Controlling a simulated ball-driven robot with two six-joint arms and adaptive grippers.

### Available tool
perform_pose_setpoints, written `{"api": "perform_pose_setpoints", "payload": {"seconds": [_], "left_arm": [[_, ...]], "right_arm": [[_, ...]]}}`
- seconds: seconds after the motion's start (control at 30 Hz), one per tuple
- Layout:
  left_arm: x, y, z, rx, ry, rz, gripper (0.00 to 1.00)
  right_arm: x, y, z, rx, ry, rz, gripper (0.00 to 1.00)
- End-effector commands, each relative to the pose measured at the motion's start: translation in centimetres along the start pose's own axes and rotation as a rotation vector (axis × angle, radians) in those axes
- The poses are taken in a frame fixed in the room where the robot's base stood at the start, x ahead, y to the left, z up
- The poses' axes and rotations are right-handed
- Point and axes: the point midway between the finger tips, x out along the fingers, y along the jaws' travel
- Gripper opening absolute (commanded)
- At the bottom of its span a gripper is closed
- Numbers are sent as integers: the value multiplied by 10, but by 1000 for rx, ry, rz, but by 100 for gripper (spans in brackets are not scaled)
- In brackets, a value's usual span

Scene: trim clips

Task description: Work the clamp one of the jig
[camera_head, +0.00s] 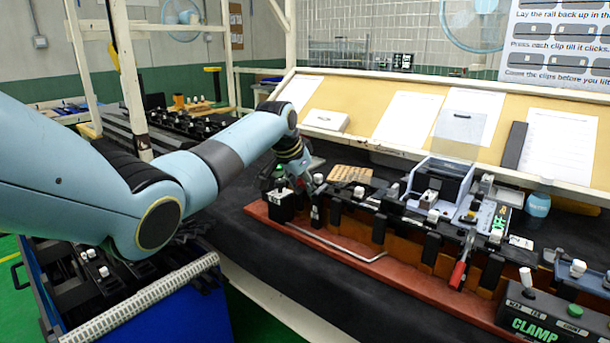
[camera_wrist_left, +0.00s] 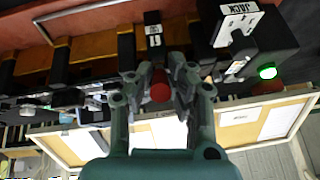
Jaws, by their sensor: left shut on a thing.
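My left gripper (camera_head: 303,182) is at the left end of the jig (camera_head: 400,235), above a small black clamp (camera_head: 316,211). In the left wrist view, the fingers (camera_wrist_left: 160,88) are shut on the round red end of a handle (camera_wrist_left: 160,92). A black clamp block with a white label (camera_wrist_left: 153,35) is just beyond the fingers; I cannot read its label surely. Another clamp's red handle (camera_head: 459,272) hangs tilted at the jig's middle, apart from the gripper. My right gripper is not in view.
A black box marked JACK (camera_wrist_left: 240,30) stands close beside the gripper; it shows at the jig's left end (camera_head: 281,208). A box marked CLAMP (camera_head: 545,315) with a green button is at the lower right. A bent metal rod (camera_head: 335,245) runs along the red base's front.

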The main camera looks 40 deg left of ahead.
Motion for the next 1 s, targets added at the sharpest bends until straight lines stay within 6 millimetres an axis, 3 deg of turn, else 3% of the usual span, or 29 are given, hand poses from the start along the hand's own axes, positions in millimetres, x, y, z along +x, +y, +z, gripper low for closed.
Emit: {"api": "perform_pose_setpoints", "payload": {"seconds": [0.37,0.9,0.93,1.0], "left_arm": [[-6,0,-2,10,-152,29,0],[-6,0,-2,12,-172,32,0],[-6,0,-2,12,-172,32,20],[-6,0,-2,12,-172,32,29]], "right_arm": [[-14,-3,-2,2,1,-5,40],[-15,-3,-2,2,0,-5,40],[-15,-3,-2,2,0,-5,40],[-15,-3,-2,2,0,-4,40]]}}
